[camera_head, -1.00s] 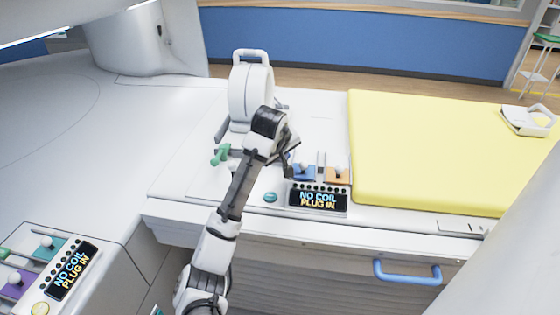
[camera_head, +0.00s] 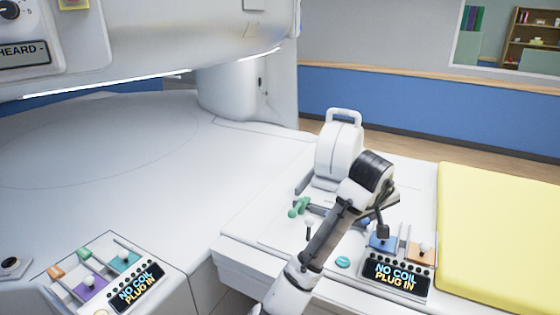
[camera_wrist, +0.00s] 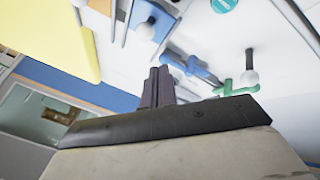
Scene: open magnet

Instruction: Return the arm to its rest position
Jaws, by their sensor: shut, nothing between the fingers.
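My arm reaches up from the bottom of the head view and bends down at a dark joint. My gripper (camera_head: 383,230) points down over the table's control panel, close to the blue slider block (camera_head: 382,243). In the head view I cannot tell whether it touches the block. In the wrist view my gripper (camera_wrist: 158,85) has its dark fingers together, with nothing between them.
A white coil with a handle (camera_head: 340,150) stands behind my arm. A green handle (camera_head: 299,207) lies left of it. The display (camera_head: 396,280) reads "NO COIL PLUG IN". A yellow mattress (camera_head: 500,235) lies right.

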